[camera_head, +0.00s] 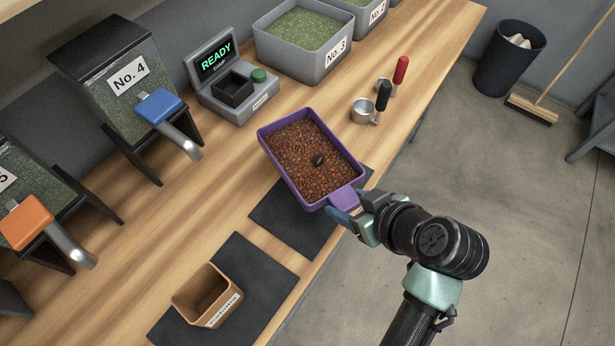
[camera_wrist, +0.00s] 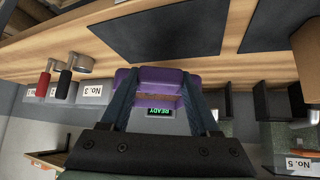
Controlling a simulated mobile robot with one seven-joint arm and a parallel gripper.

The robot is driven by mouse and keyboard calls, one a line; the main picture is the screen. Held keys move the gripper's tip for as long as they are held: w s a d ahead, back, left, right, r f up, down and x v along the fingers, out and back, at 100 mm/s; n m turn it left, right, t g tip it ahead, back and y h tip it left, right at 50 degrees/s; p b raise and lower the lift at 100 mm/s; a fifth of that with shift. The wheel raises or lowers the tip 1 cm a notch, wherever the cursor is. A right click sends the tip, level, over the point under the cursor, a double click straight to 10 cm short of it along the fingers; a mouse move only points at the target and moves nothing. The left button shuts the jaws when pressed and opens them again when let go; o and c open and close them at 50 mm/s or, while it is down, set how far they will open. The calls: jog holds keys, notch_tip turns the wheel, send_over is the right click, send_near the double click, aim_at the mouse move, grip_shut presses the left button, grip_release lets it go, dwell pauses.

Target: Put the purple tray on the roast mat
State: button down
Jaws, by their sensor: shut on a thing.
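The purple tray (camera_head: 263,142) is full of brown beans, with one dark lump on top. My gripper (camera_head: 352,208) is shut on the tray's handle at its near right end. The handle end also shows in the wrist view (camera_wrist: 155,77), between my gripper's fingers (camera_wrist: 160,95). The tray seems to hang above the counter, overlapping the far part of a dark mat (camera_head: 290,218); the exact height is hard to tell. A second dark mat (camera_head: 252,262) lies to the lower left. No label shows on either mat, so I cannot tell which is the roast mat.
A brown open box (camera_head: 205,295) stands on the second mat. A grey machine reading READY (camera_head: 235,85) stands behind the tray. Metal scoops with black (camera_head: 383,95) and red (camera_head: 400,70) handles lie to the right. Dispensers, including No. 4 (camera_head: 125,85), stand left.

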send_over(342, 232)
notch_tip(342, 232, down, 5)
jog(key=shift+s+f, duration=0.1)
jog(key=shift+f, duration=2.25)
jog(key=shift+c, duration=0.6)
grip_release()
